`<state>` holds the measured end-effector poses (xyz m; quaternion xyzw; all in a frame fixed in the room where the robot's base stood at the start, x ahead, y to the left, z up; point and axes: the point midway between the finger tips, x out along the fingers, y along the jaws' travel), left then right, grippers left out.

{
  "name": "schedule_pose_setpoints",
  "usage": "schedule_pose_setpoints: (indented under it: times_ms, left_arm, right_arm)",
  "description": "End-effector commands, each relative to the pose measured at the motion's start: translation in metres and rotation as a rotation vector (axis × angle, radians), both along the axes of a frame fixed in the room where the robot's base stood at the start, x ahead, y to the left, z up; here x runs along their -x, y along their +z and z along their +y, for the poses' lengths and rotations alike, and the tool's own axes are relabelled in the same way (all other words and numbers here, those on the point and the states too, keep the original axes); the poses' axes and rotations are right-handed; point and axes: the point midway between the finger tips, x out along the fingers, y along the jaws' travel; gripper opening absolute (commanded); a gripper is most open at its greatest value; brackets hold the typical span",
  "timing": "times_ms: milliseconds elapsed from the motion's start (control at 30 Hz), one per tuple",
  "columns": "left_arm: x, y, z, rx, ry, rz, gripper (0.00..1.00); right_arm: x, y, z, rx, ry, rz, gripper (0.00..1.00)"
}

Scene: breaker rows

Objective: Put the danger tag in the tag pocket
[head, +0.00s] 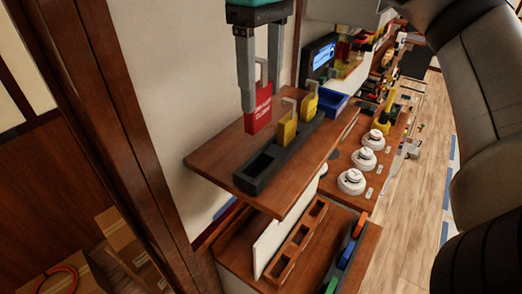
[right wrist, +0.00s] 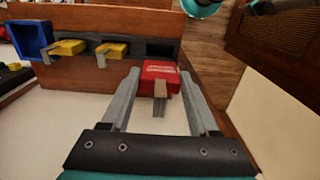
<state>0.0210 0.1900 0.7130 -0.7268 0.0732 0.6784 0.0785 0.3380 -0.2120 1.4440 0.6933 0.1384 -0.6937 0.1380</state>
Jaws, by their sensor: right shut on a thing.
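My right gripper (head: 259,108) points down over the upper wooden shelf and is shut on a red block with white print and a grey loop, which looks like the danger tag (head: 258,108). The danger tag also shows between the fingers in the right wrist view (right wrist: 160,72). Below it is a long black rack (head: 245,184) with an empty slot at its near end. Two yellow blocks with grey loops (head: 286,130) (head: 308,107) stand in the rack. The tag is above the rack, apparently apart from it. I cannot tell which opening is the tag pocket. My left gripper is not visible.
A blue bin (head: 333,105) stands at the shelf's far end. Round white pieces (head: 351,182) sit on the counter to the right. A wooden slotted rack (head: 298,240) and a white panel (head: 270,248) are below the shelf. A wooden post (head: 140,130) stands left.

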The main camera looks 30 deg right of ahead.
Motion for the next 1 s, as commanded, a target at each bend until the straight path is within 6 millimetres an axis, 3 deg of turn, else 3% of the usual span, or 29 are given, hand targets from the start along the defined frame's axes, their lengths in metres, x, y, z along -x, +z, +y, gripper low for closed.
schedule_pose_setpoints:
  times_ms: [100,300,567,800,1000]
  left_arm:
    - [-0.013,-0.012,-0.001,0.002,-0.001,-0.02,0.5]
    - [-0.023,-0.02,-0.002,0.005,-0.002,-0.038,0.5]
    - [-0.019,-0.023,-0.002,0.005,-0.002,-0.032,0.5]
    - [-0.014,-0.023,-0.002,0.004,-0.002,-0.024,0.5]
    - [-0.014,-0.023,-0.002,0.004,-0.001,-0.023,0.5]
  right_arm:
    - [0.0,-0.028,0.0,0.0,0.0,0.004,0.0]
    - [0.0,-0.055,0.0,-0.001,-0.001,0.001,0.0]
    - [0.0,-0.068,0.0,0.0,-0.002,-0.001,0.0]
    - [0.0,-0.098,-0.001,0.001,-0.004,0.0,0.0]
    - [0.0,-0.101,0.0,0.0,-0.002,-0.002,0.0]
